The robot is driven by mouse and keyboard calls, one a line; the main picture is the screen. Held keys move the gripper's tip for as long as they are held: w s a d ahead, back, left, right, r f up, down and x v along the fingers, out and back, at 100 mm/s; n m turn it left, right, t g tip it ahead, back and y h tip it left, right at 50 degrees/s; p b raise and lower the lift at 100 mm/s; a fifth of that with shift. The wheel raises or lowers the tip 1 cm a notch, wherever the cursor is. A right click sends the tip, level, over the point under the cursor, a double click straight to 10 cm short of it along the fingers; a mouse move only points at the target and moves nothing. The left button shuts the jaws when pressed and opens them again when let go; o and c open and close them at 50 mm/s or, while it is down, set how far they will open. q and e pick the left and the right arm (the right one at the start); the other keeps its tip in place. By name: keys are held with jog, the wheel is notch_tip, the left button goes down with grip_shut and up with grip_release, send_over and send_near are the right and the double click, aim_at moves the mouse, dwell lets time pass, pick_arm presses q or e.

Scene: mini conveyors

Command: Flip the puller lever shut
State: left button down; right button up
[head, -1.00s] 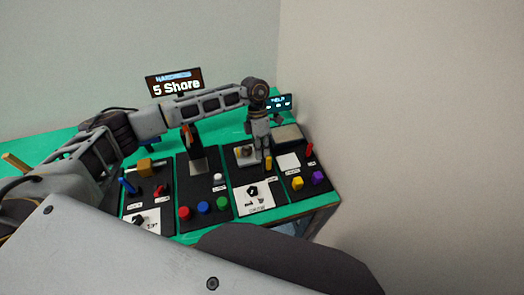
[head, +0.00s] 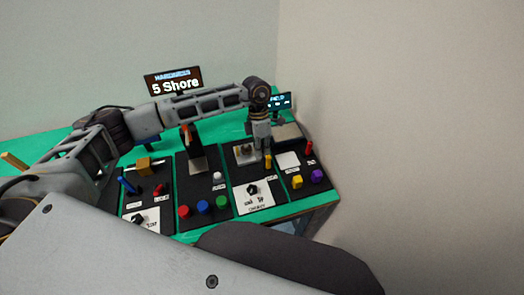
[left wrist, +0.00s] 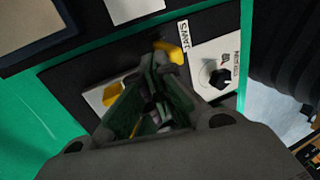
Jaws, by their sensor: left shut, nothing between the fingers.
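The small levers stand on black panels on the green table. Their labels are too small to read in the head view, so I cannot tell which is the puller lever. A yellow lever (head: 268,162) stands just beside my left gripper (head: 260,147), which points down over the third panel. In the left wrist view this yellow lever (left wrist: 168,50) is beside a label reading "JAWS", just beyond the shut, empty fingers of my left gripper (left wrist: 150,100). A red lever (head: 309,147) stands on the rightmost panel. My right gripper is not in view.
A black knob (head: 252,189) sits on a white card in front of the gripper. Blue lever (head: 127,184) and red lever (head: 160,189) are on the left panel. Red, blue and green buttons (head: 203,207) line the second panel. A sign (head: 174,82) stands behind.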

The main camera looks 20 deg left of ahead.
pick_arm(q)
jog(key=shift+s, duration=0.1)
jog(key=shift+s+d, duration=0.15)
jog(key=shift+s+d+r+t+y+b, duration=0.1)
jog(key=shift+s+d+t+y+b, duration=0.2)
jog(key=shift+s+t+y+b, duration=0.35)
jog(key=shift+d+b, duration=0.15)
jog(key=shift+b, duration=0.15)
jog(key=shift+s+d+b, duration=0.35)
jog(key=shift+s+b, duration=0.2)
jog(key=shift+b, duration=0.25)
jog(key=shift+s+d+b, duration=0.25)
jog(key=shift+s+b, duration=0.1)
jog(key=shift+b, duration=0.2)
jog(key=shift+w, duration=0.1)
jog(key=shift+w+a+f, duration=0.15)
jog(key=shift+f, duration=0.05)
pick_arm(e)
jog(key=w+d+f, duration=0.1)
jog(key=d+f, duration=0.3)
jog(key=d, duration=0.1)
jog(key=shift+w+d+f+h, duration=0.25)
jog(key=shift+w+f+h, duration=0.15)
